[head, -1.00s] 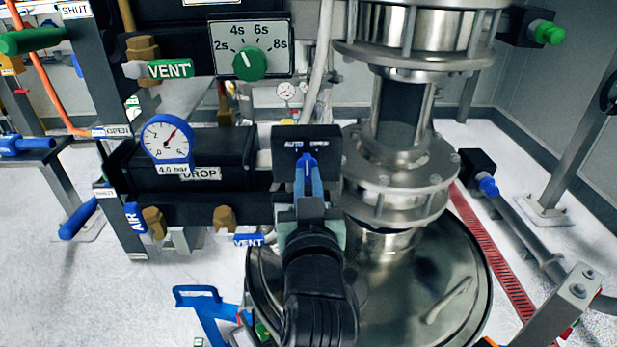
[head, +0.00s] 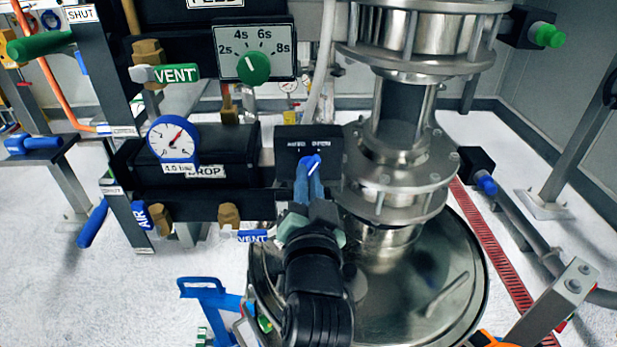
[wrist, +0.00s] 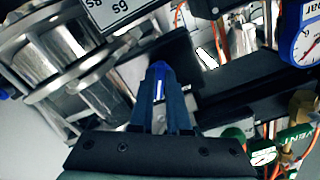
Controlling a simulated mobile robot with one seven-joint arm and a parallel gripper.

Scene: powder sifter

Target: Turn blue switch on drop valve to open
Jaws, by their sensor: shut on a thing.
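The blue switch (head: 312,162) sits on a black switch box (head: 290,140) marked AUTO and OPEN, at the right end of the black drop valve block (head: 235,150) in the head view. Its pointer leans up and to the right, towards the OPEN mark. My gripper (head: 308,180) is shut on the blue switch from the front and below. In the wrist view the blue switch (wrist: 159,80) shows with a white line between my two fingertips (wrist: 158,98). The fingers hide its sides.
A blue-rimmed gauge (head: 173,139) is left of the switch. A green-knobbed timer dial (head: 254,64) is above. The flanged steel pipe (head: 400,170) stands close at the right, over a steel vessel lid (head: 430,280).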

